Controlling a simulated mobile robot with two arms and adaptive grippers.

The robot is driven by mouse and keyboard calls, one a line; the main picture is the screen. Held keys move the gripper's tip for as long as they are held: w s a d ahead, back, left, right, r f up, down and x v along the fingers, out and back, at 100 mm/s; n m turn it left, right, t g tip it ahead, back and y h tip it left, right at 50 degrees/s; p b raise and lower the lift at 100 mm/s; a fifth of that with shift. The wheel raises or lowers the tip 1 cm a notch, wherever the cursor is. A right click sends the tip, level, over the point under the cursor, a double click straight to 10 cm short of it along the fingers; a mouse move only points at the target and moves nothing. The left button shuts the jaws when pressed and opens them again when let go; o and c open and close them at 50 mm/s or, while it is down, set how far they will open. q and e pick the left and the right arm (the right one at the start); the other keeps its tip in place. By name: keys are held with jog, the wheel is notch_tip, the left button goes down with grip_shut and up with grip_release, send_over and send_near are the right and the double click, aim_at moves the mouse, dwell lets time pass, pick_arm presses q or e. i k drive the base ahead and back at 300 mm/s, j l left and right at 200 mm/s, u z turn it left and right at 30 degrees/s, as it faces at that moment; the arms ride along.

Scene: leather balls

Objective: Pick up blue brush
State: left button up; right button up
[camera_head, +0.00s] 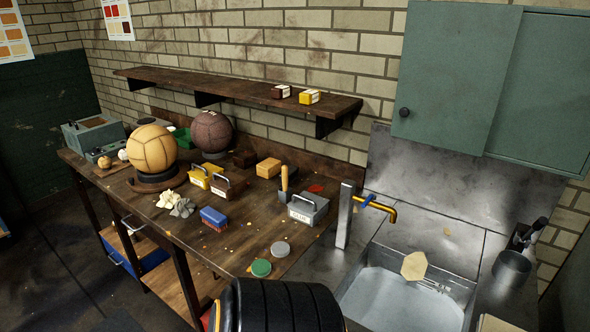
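The blue brush (213,217) lies on the wooden workbench (232,240), near its front edge. It has a blue block on top with darker reddish bristles below. A crumpled grey cloth and a pale cloth (170,199) lie to its left. Neither of my grippers shows in this view, so nothing is seen touching the brush.
A tan ball (152,148) and a dark brown ball (211,131) stand behind the brush. Yellow (199,182), brown (228,187) and grey (308,209) handled boxes are nearby. A green lid (261,268) and grey lid (280,249) lie in front. A sink (466,288) is right.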

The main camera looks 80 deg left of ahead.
aim_at(215, 219)
jog(key=u, duration=3.2)
jog(key=z, duration=0.2)
